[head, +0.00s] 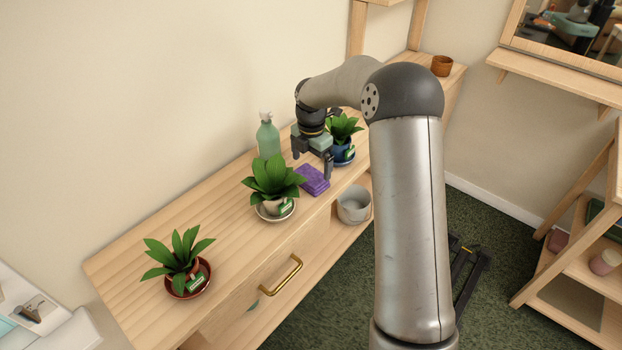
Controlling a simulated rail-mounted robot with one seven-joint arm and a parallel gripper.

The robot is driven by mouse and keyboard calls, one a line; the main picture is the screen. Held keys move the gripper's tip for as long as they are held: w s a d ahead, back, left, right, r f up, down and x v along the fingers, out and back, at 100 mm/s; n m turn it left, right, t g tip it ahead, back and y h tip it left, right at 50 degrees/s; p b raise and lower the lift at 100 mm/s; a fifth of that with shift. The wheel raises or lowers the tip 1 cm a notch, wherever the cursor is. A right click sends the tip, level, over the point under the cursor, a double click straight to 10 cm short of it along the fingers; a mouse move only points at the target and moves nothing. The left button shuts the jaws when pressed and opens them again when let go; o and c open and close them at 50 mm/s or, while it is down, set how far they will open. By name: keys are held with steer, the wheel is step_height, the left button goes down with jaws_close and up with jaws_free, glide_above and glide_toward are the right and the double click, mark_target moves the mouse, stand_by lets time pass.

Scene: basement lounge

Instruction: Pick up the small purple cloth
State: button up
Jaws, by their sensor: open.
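The small purple cloth (313,180) lies folded on the wooden shelf top, between the plant in the white pot (275,205) and the plant in the blue pot (342,153). My gripper (312,166) is open and points down, just over the cloth's far side. One finger shows close to the cloth's right edge; I cannot tell whether it touches. Nothing shows between the fingers. My arm comes in from the right.
A green bottle (268,138) stands behind the cloth by the wall. A plant in a red-brown pot (188,278) stands at the near left. A grey pot (354,206) sits on the lower shelf. The shelf top between the plants at left is clear.

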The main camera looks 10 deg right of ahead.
mark_target(311, 175)
steer(key=f, duration=0.5)
steer(key=shift+s+a+f+p, duration=0.15)
steer(key=shift+s+p, duration=0.1)
steer(key=shift+p, duration=0.15)
steer(key=shift+c, duration=0.3)
steer(key=c, duration=0.6)
steer(key=shift+c, duration=0.2)
